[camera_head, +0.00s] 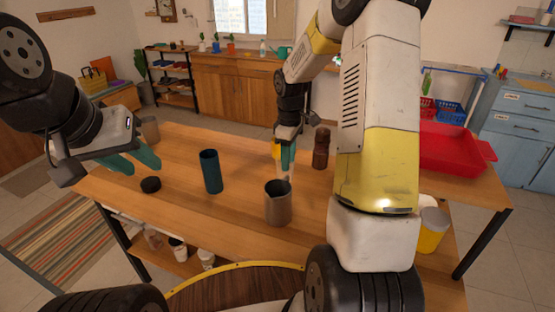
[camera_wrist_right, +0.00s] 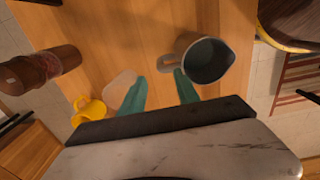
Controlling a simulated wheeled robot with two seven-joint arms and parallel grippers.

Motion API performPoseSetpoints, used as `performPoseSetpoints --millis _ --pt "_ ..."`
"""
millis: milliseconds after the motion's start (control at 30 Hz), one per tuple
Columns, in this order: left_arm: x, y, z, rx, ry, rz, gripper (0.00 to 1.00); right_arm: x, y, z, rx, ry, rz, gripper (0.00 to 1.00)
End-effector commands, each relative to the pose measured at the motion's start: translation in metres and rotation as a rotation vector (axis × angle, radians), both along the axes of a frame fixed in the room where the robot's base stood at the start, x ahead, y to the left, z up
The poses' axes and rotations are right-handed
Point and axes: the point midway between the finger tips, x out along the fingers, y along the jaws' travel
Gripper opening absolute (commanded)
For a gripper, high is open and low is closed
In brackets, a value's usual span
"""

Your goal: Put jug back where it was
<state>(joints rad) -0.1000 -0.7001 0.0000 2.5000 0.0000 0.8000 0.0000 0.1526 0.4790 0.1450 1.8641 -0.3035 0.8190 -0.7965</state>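The grey-brown metal jug (camera_head: 278,203) stands upright on the wooden table near its front edge. In the right wrist view the jug (camera_wrist_right: 208,58) is just beyond my fingertips, its handle (camera_wrist_right: 166,66) in front of the gap between them. My right gripper (camera_head: 286,160) is above the table behind the jug, with teal fingers. In the wrist view the right gripper (camera_wrist_right: 159,76) is open, with nothing held; whether a finger touches the handle cannot be told. My left gripper (camera_head: 143,163) is open and empty above the table's left end.
A dark teal cylinder (camera_head: 211,172) and a black lid (camera_head: 150,185) stand left of the jug. A brown mill (camera_head: 321,148) is behind it. A pale translucent item (camera_wrist_right: 120,88) and a yellow mug (camera_wrist_right: 88,110) are near my right fingers. A red tray (camera_head: 450,150) is at right.

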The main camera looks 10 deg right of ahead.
Motion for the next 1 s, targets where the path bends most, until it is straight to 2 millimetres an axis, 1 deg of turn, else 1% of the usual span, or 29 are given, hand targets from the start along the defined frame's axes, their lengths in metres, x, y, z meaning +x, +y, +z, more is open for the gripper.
performPoseSetpoints --millis 67,167,267,300,367,400,467,500,567,600,667,700,800,900,1000 --pt "0.0 0.0 0.0 0.0 0.0 0.0 0.36 -0.001 0.0 0.007 0.0 -0.002 -0.004 0.38" --pt "0.0 0.0 0.0 0.0 0.0 0.0 0.36 -0.007 0.002 0.025 0.0 -0.024 -0.035 0.38" --pt "0.0 0.0 0.0 0.0 0.0 0.0 0.36 -0.022 0.005 0.059 0.005 -0.072 -0.112 0.38" --pt "0.0 0.0 0.0 0.0 0.0 0.0 0.36 -0.032 0.008 0.076 0.01 -0.098 -0.154 0.38" --pt "0.0 0.0 0.0 0.0 0.0 0.0 0.36 -0.049 0.011 0.101 0.025 -0.137 -0.227 0.38" --pt "0.0 0.0 0.0 0.0 0.0 0.0 0.36 -0.062 0.014 0.117 0.038 -0.165 -0.277 0.38" --pt "0.0 0.0 0.0 0.0 0.0 0.0 0.36 -0.082 0.018 0.137 0.062 -0.204 -0.352 0.38" --pt "0.0 0.0 0.0 0.0 0.0 0.0 0.36 -0.096 0.021 0.15 0.083 -0.228 -0.403 0.38" --pt "0.0 0.0 0.0 0.0 0.0 0.0 0.36 -0.117 0.024 0.166 0.117 -0.266 -0.478 0.38" --pt "0.0 0.0 0.0 0.0 0.0 0.0 0.36 -0.131 0.027 0.176 0.143 -0.288 -0.527 0.38" --pt "0.0 0.0 0.0 0.0 0.0 0.0 0.36 -0.153 0.031 0.188 0.186 -0.32 -0.598 0.38" --pt "0.0 0.0 0.0 0.0 0.0 0.0 0.36 -0.167 0.034 0.194 0.216 -0.338 -0.644 0.38" --pt "0.0 0.0 0.0 0.0 0.0 0.0 0.36 -0.199 0.04 0.203 0.294 -0.373 -0.747 0.38" --pt "0.0 0.0 0.0 0.0 0.0 0.0 0.36 -0.222 0.044 0.207 0.36 -0.393 -0.824 0.38" --pt "0.0 0.0 0.0 0.0 0.0 0.0 0.36 -0.236 0.047 0.208 0.406 -0.402 -0.874 0.38"
